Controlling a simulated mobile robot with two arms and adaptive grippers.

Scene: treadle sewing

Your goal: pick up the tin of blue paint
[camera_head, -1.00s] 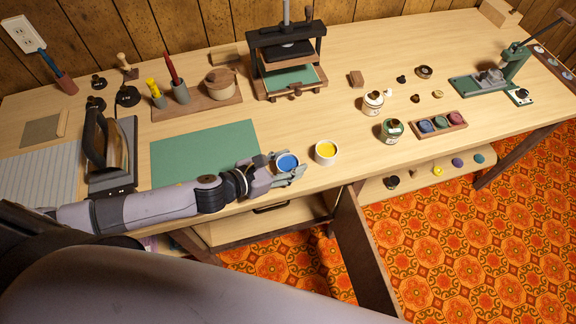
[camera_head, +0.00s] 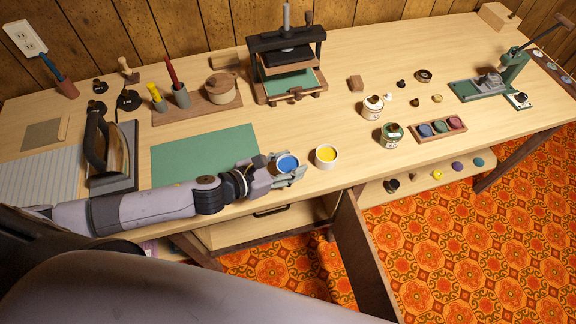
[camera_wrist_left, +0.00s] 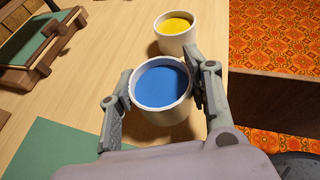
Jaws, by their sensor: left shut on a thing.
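The tin of blue paint (camera_head: 287,163) is a white round tin, open at the top and full of blue. It stands upright near the front edge of the worktop. My left gripper (camera_head: 286,169) is shut on it, with a finger on either side. In the left wrist view the tin of blue paint (camera_wrist_left: 161,84) sits between the two fingers of the left gripper (camera_wrist_left: 161,92). I cannot tell whether its base touches the table. My right gripper is not in view.
A tin of yellow paint (camera_head: 326,155) stands just right of the blue one. A green mat (camera_head: 205,152) lies to the left, and a press (camera_head: 287,65) stands behind. An iron (camera_head: 105,150) is at far left. Jars (camera_head: 391,135) stand to the right. Below the front edge is an open door (camera_head: 362,255).

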